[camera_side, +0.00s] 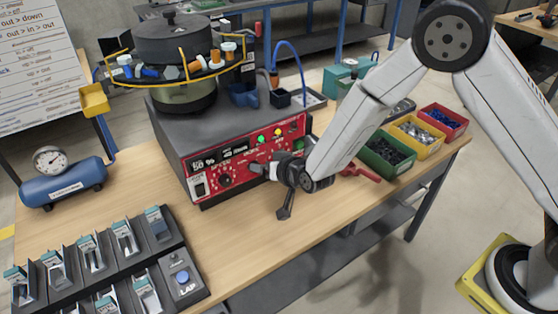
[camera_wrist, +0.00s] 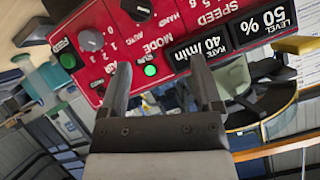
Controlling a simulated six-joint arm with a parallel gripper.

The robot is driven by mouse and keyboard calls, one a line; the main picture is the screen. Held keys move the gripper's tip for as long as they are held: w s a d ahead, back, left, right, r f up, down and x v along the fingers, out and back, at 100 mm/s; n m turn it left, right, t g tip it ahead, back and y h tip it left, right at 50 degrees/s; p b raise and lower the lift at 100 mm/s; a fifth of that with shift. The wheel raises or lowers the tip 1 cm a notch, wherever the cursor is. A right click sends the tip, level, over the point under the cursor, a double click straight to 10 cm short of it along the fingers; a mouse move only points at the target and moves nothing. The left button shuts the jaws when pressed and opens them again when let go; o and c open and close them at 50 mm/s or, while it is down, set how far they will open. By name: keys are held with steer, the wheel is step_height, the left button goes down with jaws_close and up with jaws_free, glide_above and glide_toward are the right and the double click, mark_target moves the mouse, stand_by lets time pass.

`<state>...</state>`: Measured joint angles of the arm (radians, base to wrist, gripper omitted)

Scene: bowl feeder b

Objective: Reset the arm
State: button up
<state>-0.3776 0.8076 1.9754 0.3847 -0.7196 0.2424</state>
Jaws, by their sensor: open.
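My gripper (camera_side: 268,192) is in front of the bowl feeder's red control panel (camera_side: 236,160), low and near its right half, above the bench. In the wrist view my gripper (camera_wrist: 160,82) has its two fingers spread apart with nothing between them. Beyond the fingers is the red panel (camera_wrist: 110,35), seen turned over, with its mode knob, a lit green button (camera_wrist: 150,70) and displays reading 40/min and 50 %. I cannot tell whether a fingertip touches the panel. The arm comes down to it from the upper right.
The feeder bowl (camera_side: 180,65) with coloured parts on its rim stands on the control box. Green (camera_side: 388,152), yellow (camera_side: 416,136) and red (camera_side: 443,121) bins are right of my gripper. A blue air tank (camera_side: 65,187) and a black fixture rack (camera_side: 175,265) are left. Bench front is mostly clear.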

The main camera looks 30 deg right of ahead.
steer(key=s+d+r+n+g, duration=0.1)
steer(key=s+d+r+g, duration=0.1)
steer(key=s+d, duration=0.3)
steer(key=s+d+r+n+g, duration=0.1)
steer(key=s+d+r+g, duration=0.2)
steer(key=s, duration=0.8)
steer(key=s+d+r+n+g+h, duration=0.1)
steer(key=s+d+g, duration=0.3)
steer(key=s+d, duration=0.4)
steer(key=shift+r+g, duration=0.3)
steer(key=shift+r, duration=0.35)
steer(key=shift+c, duration=0.2)
stand_by(3.8)
